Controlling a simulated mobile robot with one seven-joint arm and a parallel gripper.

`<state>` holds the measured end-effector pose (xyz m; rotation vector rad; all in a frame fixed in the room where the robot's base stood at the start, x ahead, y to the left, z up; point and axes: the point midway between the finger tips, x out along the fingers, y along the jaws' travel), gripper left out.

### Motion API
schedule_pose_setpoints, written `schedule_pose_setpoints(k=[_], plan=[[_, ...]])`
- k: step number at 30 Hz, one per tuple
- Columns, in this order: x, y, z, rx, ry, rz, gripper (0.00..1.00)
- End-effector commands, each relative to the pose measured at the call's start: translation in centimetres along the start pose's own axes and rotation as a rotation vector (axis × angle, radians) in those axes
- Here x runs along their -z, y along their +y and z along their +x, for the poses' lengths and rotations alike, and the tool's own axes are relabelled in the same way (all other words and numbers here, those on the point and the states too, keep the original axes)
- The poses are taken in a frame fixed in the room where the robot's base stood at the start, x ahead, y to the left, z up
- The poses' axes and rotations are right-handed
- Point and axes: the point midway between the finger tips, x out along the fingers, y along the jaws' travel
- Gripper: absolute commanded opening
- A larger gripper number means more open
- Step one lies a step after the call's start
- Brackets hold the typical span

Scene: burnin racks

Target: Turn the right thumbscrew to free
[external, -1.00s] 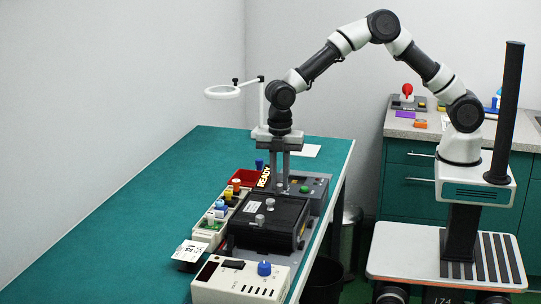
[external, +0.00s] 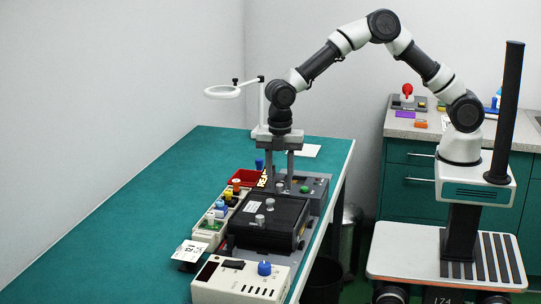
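A black box-like fixture (external: 285,228) sits on the bench among the test gear. Silver knobs stand on its top, a nearer one (external: 260,219) and a farther one (external: 270,204). A third small silver piece (external: 279,187) shows at its far side, by my fingertips. Which of these is the right thumbscrew I cannot tell. My gripper (external: 283,184) points straight down over the far side of the fixture, its two fingers apart with a gap between them. Whether the fingertips touch anything is too small to tell.
A grey panel (external: 318,190) with a red and a green button lies right of my gripper. A cream box with a blue knob (external: 264,268) is in front. The bench's left side is clear.

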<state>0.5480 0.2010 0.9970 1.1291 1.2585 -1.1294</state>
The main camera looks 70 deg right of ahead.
Motion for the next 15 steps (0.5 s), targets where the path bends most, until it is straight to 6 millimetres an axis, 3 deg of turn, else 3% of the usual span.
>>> schedule_pose_setpoints(k=[5, 15], plan=[[0.0, 0.1, -2.3, -0.004, 0.001, 0.001, 0.35], [0.0, 0.1, -10.6, -0.007, 0.001, 0.001, 0.35]])
